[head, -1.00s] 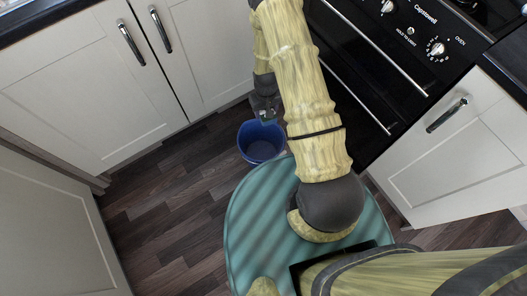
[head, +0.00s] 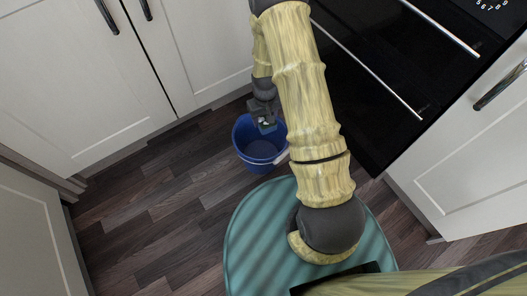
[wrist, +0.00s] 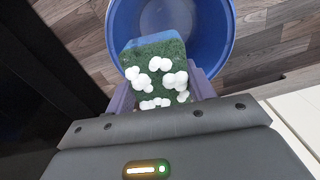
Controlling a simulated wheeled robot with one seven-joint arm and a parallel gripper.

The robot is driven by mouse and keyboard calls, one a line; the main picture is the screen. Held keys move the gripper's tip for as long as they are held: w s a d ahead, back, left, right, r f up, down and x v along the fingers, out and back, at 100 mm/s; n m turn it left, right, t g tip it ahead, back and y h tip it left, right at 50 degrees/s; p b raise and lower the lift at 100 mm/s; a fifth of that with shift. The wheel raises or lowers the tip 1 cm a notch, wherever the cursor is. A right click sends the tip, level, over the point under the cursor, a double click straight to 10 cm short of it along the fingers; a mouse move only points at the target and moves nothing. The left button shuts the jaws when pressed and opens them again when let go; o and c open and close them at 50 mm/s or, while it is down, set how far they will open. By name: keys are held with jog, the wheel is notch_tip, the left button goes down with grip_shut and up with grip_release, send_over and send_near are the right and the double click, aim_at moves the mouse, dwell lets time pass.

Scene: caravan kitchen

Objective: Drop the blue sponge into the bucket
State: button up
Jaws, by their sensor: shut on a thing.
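The blue sponge (wrist: 152,56) shows in the wrist view between my two fingers. It has a green scouring face with white foam blobs on it, and a blue edge. My gripper (wrist: 162,92) is shut on the sponge. The blue bucket (wrist: 222,40) is beneath, and the sponge is seen against its opening. In the head view, my gripper (head: 266,124) is over the far part of the bucket (head: 245,146), with the small blue sponge (head: 268,128) at its tip. The bucket stands upright on the floor and looks empty inside.
White cupboards (head: 90,80) stand behind and left of the bucket. A black oven (head: 375,80) is to the right, with another white cupboard door (head: 465,150) beside it. Dark wood floor (head: 150,210) is clear to the left.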

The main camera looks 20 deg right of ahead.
jog(key=shift+f+b, duration=0.3)
jog(key=shift+f, duration=0.3)
jog(key=shift+f, duration=0.1)
notch_tip(320, 180, down, 6)
jog(key=b, duration=0.6)
jog(key=o, duration=1.1)
jog(key=shift+r, duration=0.2)
notch_tip(320, 180, up, 17)
jog(key=p, duration=0.9)
jog(key=shift+r, duration=0.15)
